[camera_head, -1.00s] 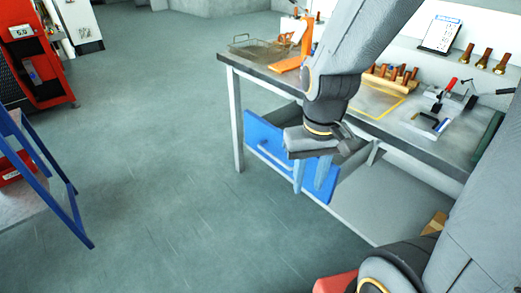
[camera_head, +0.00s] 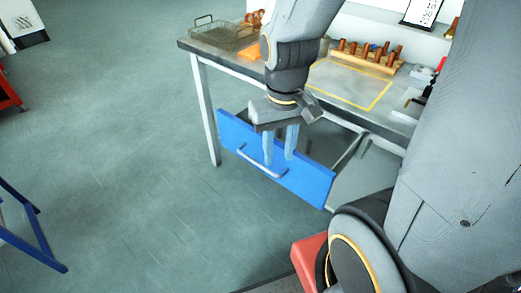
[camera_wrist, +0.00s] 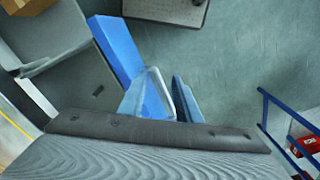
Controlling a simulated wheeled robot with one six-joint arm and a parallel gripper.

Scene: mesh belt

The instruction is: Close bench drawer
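The bench drawer (camera_head: 310,183) stands pulled out from under the bench, with its blue front and pale bar handle (camera_head: 262,166) facing the lower left. My gripper (camera_head: 279,158) points down at the drawer front, its two blue fingers apart. In the wrist view the blue front (camera_wrist: 118,45) runs diagonally. The handle (camera_wrist: 158,88) shows between the spread fingers of my gripper (camera_wrist: 160,100). Whether either finger touches the handle or front, I cannot tell. Part of the drawer's inside is hidden by my arm.
The bench top (camera_head: 215,52) carries a wire basket (camera_head: 222,35), a wooden rack of several pegs (camera_head: 362,58) and a yellow outlined area. A blue-framed cart (camera_head: 35,225) stands at lower left. The floor before the drawer is clear.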

